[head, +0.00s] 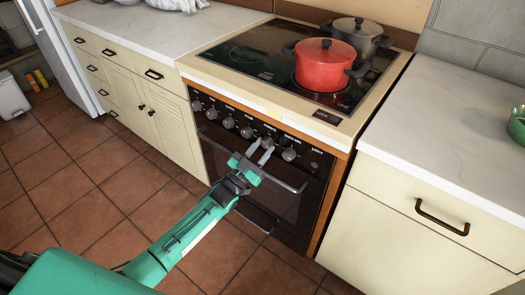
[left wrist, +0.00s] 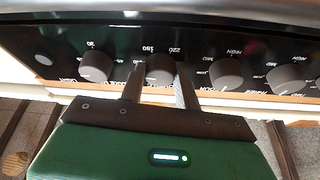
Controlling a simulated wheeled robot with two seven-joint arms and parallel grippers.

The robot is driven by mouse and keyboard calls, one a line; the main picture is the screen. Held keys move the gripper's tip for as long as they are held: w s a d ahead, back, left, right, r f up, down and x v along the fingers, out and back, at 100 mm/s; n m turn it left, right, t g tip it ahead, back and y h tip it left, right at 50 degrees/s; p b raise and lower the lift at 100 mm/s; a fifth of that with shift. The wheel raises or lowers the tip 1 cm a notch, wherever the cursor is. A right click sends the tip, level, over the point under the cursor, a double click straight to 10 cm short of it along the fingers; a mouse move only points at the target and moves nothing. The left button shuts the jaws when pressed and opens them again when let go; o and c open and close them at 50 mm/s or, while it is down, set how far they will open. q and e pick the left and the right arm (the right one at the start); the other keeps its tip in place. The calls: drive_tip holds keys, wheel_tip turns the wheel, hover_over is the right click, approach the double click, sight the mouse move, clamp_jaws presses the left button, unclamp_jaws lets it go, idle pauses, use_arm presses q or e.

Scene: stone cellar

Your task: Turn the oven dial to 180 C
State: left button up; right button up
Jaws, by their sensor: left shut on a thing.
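The oven's black control panel carries a row of grey round dials. My left gripper (head: 263,152) reaches the front of the oven and is shut on the second dial from the right (head: 267,141). In the left wrist view, where the panel appears upside down, the two fingers (left wrist: 158,90) lie on either side of this dial (left wrist: 160,67). Numbers reading 180 and 220 show beside it. My right gripper is not in view.
Neighbouring dials (head: 289,154) sit close on both sides. The oven door handle (head: 285,183) runs just below. A red pot (head: 325,66) and a grey pot (head: 358,38) stand on the hob. Counters (head: 450,125) flank the oven. The tiled floor (head: 80,175) is clear at left.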

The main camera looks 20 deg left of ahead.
use_arm(q)
drive_tip(key=m+g+h, duration=0.1)
drive_tip(key=m, duration=0.3)
drive_tip(key=shift+a, duration=0.15)
drive_tip(key=m+g+h, duration=0.1)
drive_tip(key=m, duration=0.1)
drive_tip(key=shift+m, duration=0.4)
drive_tip(key=m+g, duration=0.1)
drive_tip(key=m, duration=0.1)
drive_tip(key=m+g+h+p, duration=0.1)
drive_tip(key=m, duration=0.1)
drive_tip(key=shift+a+r+m+h, duration=0.15)
drive_tip(key=shift+m+h, duration=0.15)
drive_tip(key=shift+m, duration=0.1)
drive_tip(key=shift+m+g, duration=0.4)
drive_tip(key=shift+m, duration=0.5)
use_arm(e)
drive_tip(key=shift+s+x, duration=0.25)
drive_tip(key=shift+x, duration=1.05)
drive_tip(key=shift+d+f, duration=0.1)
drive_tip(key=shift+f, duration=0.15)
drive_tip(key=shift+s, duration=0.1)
use_arm(q)
drive_tip(key=o, duration=1)
drive_tip(key=shift+w, duration=0.1)
drive_tip(key=shift+c, duration=0.2)
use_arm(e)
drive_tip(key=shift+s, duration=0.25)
